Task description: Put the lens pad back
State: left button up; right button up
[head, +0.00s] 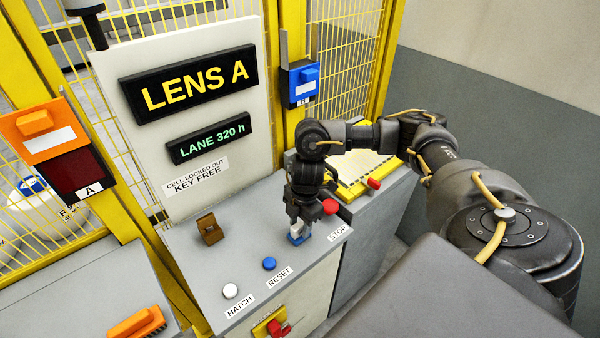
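No object is labelled as the lens pad. A small blue piece (296,239) is at the fingertips of my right gripper (297,230), low over the grey console; whether the fingers grip it is too small to tell. A brown block-like piece (210,229) stands on the console to the left of the gripper. An orange block with dark bristles (138,322) lies on the lower left surface. An orange holder marked A (50,140) and a blue holder marked B (301,82) are on the yellow frame. My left gripper is out of view.
The console (195,268) carries a white HATCH button (230,291), a blue RESET button (269,263) and a red STOP knob (330,206) close to my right gripper. A sign board reading LENS A (190,85) stands behind. Yellow mesh fencing (345,65) bounds the back.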

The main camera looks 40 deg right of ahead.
notch_tip(320, 180, up, 12)
jog(key=d, duration=0.1)
jog(key=shift+d, duration=0.2)
dwell(0.5)
dwell(0.4)
